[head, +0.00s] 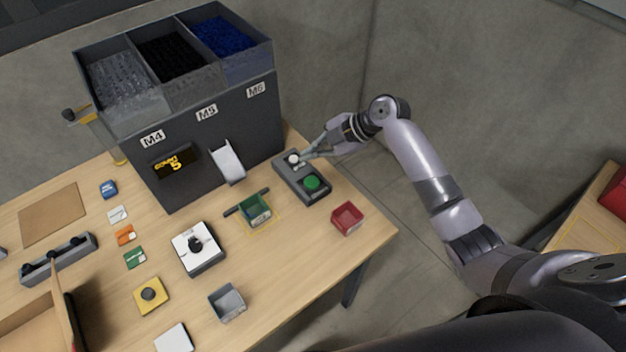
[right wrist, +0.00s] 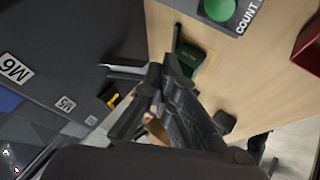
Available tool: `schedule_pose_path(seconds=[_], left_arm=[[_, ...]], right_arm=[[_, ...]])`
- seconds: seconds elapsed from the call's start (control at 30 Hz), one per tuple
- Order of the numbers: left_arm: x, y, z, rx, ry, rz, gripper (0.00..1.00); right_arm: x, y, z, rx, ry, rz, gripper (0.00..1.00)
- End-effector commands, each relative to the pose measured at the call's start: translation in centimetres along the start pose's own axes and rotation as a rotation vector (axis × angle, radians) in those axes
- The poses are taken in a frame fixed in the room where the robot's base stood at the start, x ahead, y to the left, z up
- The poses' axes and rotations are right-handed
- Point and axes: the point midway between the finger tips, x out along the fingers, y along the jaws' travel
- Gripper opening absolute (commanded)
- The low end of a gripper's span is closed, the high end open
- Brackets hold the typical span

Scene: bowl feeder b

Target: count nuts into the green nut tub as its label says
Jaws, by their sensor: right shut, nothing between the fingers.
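The green nut tub (head: 257,213) stands in a yellow-outlined area below the feeder's white chute (head: 227,161). It also shows partly behind my fingers in the right wrist view (right wrist: 197,54). The grey feeder (head: 230,125) has bins labelled M4, M5 and M6, and its dark display (head: 175,162) reads what looks like "COUNT 5" in yellow. A control box (head: 301,184) carries a white button (head: 293,158) and a green button (head: 311,182). My right gripper (head: 306,156) is shut and empty, its tips at or just above the white button; contact is unclear. The tub's label is unreadable.
A red bin (head: 347,218) stands right of the control box, near the table edge. A white dial box (head: 198,248), a grey bin (head: 227,302), a yellow button box (head: 151,295) and several small coloured blocks stand to the left and front.

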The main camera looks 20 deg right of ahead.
Motion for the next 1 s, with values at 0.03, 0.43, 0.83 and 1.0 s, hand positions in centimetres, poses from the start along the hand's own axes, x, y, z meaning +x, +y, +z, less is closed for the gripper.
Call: schedule_pose_path(seconds=[0.03, 0.43, 0.83, 1.0], left_arm=[[0.1, -0.1, -0.2, 0.000, 0.003, -0.001, 0.40], [2.7, -0.3, -2.0, 0.000, 0.035, -0.004, 0.40], [6.2, -0.2, -0.9, 0.000, 0.021, -0.003, 0.40], [6.2, -0.1, -0.8, 0.000, 0.020, -0.003, 0.40]], right_arm=[[0.1, -0.1, 0.1, 0.001, 0.000, 0.000, 0.00], [3.0, -2.2, 2.1, 0.004, 0.000, -0.001, 0.00], [6.1, -4.5, 4.5, 0.001, -0.002, 0.000, 0.00], [6.1, -4.5, 4.5, 0.001, -0.001, 0.000, 0.00]])
